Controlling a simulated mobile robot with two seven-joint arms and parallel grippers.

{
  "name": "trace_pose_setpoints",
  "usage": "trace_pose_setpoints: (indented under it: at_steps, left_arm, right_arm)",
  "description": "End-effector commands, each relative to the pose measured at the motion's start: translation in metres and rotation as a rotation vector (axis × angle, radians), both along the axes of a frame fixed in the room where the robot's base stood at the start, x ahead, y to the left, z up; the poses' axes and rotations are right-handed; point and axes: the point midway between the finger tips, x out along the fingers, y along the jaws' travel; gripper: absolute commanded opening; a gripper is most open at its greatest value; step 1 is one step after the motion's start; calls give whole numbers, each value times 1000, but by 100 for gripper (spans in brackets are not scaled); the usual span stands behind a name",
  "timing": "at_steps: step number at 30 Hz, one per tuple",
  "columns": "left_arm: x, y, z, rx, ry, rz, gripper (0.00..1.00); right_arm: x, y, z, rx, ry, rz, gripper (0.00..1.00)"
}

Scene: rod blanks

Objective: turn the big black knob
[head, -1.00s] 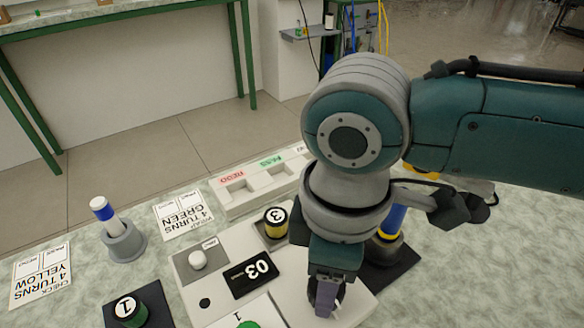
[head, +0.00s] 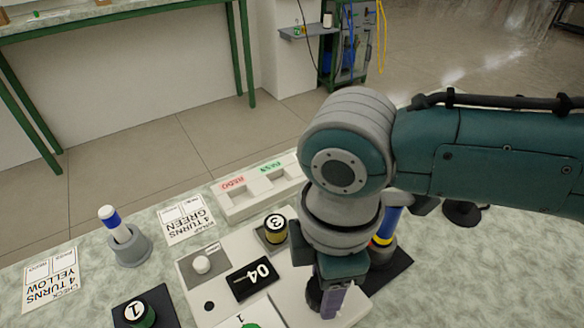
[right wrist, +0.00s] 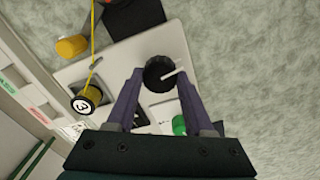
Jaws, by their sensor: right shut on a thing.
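The big black knob (right wrist: 158,73) sits on the pale panel (right wrist: 172,40). It has a white pointer line, which points to the right in the right wrist view. My right gripper (right wrist: 157,78) is shut on the knob, one finger on each side of it. In the head view my right gripper (head: 326,300) points down at the panel's right part, and the knob (head: 312,294) is mostly hidden behind it. The black display (head: 251,280) on the panel reads 04. My left gripper is not in view.
A white button (head: 201,264) and a black-and-yellow blank marked 3 (head: 275,229) are on the panel. A blank marked 1 (head: 136,313) is at front left. A grey holder (head: 130,248) carries a blue-and-white rod. Cards and a white sorting tray (head: 235,205) lie behind.

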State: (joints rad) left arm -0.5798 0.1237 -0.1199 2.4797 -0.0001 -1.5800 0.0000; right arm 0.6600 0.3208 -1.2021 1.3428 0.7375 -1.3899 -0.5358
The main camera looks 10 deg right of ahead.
Motion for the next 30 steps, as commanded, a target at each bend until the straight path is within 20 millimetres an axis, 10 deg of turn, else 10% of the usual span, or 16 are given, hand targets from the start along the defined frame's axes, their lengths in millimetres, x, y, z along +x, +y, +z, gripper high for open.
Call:
trace_pose_setpoints:
  at_steps: [7,8,15,30]
  left_arm:
    - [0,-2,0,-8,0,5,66]
    - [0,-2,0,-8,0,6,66]
    - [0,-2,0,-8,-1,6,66]
    - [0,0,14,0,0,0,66]
  right_arm:
    - [0,1,0,1,0,4,0]
    - [0,1,0,1,0,4,54]
    - [0,1,0,1,0,2,81]
    - [1,1,37,3,-3,4,82]
